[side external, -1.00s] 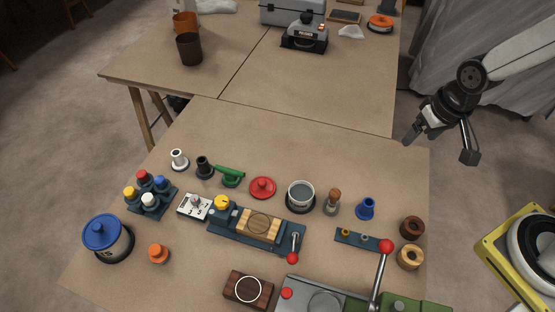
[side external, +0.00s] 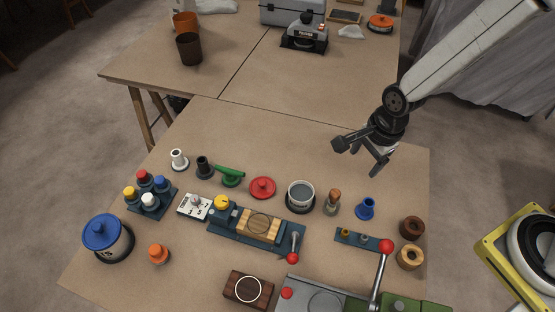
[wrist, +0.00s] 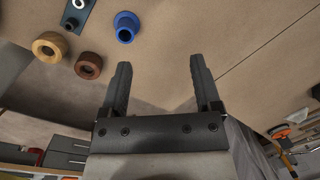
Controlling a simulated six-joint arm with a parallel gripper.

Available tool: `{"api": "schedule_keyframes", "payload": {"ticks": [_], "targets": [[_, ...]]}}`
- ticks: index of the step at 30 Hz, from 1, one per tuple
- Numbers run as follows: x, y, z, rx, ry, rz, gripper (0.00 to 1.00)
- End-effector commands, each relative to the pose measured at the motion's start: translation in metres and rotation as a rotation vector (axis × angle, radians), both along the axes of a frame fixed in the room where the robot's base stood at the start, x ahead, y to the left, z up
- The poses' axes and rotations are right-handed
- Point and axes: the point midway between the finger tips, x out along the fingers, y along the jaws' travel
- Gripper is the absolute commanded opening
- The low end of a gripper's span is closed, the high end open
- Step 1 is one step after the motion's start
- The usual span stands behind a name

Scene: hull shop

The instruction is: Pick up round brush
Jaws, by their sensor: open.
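What looks like the round brush (side external: 332,203), a small upright piece with a brown wooden handle on top, stands on the near table between a grey-filled cup and a blue flanged piece. It is small in the side view, so its bristles are hard to make out. It does not show in the wrist view. My gripper (side external: 358,158) is open and empty above the table, behind and slightly right of the brush, apart from it. In the wrist view my gripper's fingers (wrist: 160,66) are spread with bare table beyond them.
The cup (side external: 301,194) stands close left of the brush, and the blue flanged piece (side external: 366,208) stands to its right; it also shows in the wrist view (wrist: 126,27). Two rings, dark brown (side external: 412,227) and tan (side external: 410,257), lie farther right.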

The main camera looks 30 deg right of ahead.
Motion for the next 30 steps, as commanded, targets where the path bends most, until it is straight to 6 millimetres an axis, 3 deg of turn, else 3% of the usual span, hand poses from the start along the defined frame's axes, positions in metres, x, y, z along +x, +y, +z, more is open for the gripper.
{"api": "schedule_keyframes", "payload": {"ticks": [9,15,30], "targets": [[0.002,0.033,-0.029,0.051,0.073,-0.408,0.81],[0.002,0.047,-0.041,0.067,0.103,-0.589,0.81],[0.002,0.051,-0.052,0.074,0.114,-0.654,0.81]]}}
